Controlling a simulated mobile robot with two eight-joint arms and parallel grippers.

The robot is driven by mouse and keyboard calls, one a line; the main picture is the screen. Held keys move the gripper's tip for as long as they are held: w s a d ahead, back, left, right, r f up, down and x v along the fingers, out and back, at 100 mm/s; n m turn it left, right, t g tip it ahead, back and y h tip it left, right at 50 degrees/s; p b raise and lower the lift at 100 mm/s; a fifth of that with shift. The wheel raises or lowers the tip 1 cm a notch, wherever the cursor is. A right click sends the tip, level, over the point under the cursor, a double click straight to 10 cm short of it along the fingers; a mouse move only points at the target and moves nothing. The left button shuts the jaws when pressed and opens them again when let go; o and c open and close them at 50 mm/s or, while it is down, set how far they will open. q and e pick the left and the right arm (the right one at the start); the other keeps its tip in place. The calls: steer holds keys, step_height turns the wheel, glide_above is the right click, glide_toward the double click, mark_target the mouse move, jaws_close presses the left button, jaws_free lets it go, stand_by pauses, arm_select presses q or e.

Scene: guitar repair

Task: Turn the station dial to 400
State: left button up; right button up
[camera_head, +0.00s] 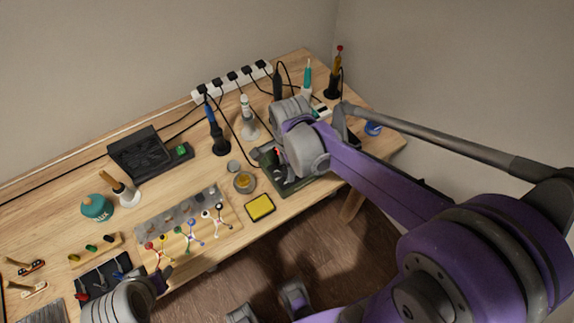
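A pale-fronted unit (322,110), possibly the station, shows in a small part behind my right arm at the back right of the bench. Its dial and any number are not visible.
A black box with a green part (150,152) stands at the back left. A white power strip (232,80) with several plugs lies along the wall. Holders with tools, a round tin (244,182), a yellow sponge (260,207) and a board with coloured leads (180,222) crowd the bench.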

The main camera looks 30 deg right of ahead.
steer(key=shift+o, duration=0.3)
step_height(320, 180, up, 11)
steer(key=p, duration=0.1)
steer(key=shift+s, duration=0.3)
steer(key=shift+f, duration=0.1)
stand_by(0.4)
